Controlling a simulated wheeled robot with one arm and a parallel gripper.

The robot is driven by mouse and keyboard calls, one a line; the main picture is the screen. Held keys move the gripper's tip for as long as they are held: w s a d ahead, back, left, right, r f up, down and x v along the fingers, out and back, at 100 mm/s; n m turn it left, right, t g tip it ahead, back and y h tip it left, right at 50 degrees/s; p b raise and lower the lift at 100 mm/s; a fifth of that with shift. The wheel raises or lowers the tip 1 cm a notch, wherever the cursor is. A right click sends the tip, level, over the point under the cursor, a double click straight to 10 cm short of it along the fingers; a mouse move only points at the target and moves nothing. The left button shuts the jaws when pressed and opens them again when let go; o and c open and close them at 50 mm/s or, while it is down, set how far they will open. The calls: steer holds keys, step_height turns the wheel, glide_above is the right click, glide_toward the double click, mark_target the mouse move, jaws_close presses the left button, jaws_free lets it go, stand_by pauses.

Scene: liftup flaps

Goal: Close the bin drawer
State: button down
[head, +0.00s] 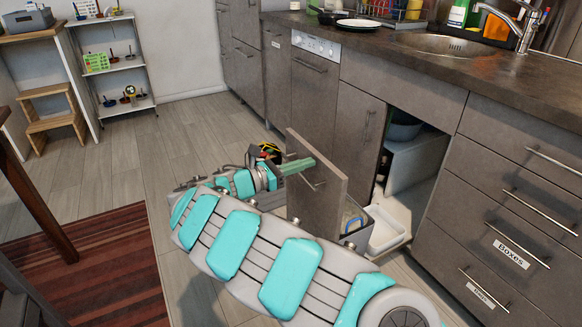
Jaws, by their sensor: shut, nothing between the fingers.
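The bin drawer is pulled out of the lower cabinet under the sink. Its tall grey-brown front panel (328,200) stands well out from the cabinet. Behind the panel, a white bin (386,232) and part of a grey bin show inside the drawer. My gripper (308,163) is on the outer side of the panel, its green fingers shut and empty.
The worktop (465,65) runs above. Wooden floor (105,160) is free at left, beside a striped rug (110,265).

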steer(key=shift+w+d, duration=0.2)
steer(key=shift+d, duration=0.05)
